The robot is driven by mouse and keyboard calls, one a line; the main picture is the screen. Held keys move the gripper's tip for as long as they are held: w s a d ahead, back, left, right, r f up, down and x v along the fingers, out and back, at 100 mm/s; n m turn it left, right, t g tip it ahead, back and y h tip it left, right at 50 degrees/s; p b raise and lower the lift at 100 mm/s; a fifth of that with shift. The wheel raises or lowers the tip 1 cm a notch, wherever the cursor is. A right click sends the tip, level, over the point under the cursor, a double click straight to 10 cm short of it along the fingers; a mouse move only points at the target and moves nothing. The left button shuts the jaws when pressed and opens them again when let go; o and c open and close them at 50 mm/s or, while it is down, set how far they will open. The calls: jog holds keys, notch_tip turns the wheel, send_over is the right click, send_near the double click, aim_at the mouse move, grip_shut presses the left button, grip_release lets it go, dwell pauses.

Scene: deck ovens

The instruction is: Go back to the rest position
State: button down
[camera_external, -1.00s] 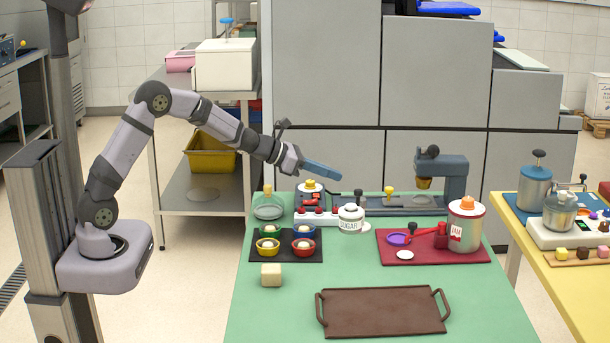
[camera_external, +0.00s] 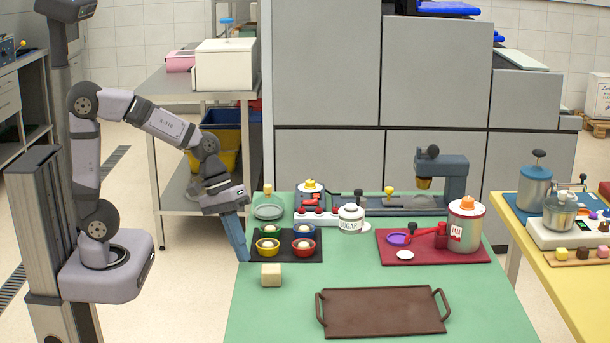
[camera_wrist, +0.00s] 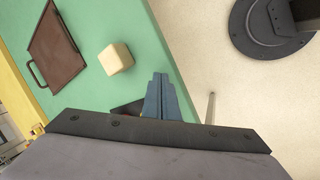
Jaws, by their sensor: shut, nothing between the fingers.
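My gripper (camera_external: 243,256) points down near the left edge of the green table (camera_external: 260,325). Its blue fingers are shut with nothing between them. In the wrist view the closed fingertips (camera_wrist: 160,80) show over the table's edge. A pale cream block (camera_external: 271,275) lies on the table just right of the fingertips and apart from them. It also shows in the wrist view (camera_wrist: 116,58).
A black mat (camera_external: 286,257) with several coloured cups lies right of my gripper. A brown tray (camera_external: 380,312) lies at the front. A red mat (camera_external: 440,258) carries a jam pot (camera_external: 466,228). A sugar jar (camera_external: 351,219) stands behind. Left of the table is open floor.

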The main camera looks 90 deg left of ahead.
jog(key=s+f+m+g+y+p, duration=0.2)
jog(key=s+f+m, duration=0.1)
jog(key=s+m, duration=0.3)
jog(key=s+f+m+g+y+p, duration=0.1)
jog(key=s+f+m+g+p, duration=0.15)
jog(key=s+m, duration=0.35)
notch_tip(320, 180, up, 12)
jog(key=n+p, duration=0.1)
jog(key=p, duration=1)
jog(key=shift+s+t, duration=0.35)
jog(key=shift+s, duration=0.1)
jog(key=shift+d, duration=0.1)
dwell(1.0)
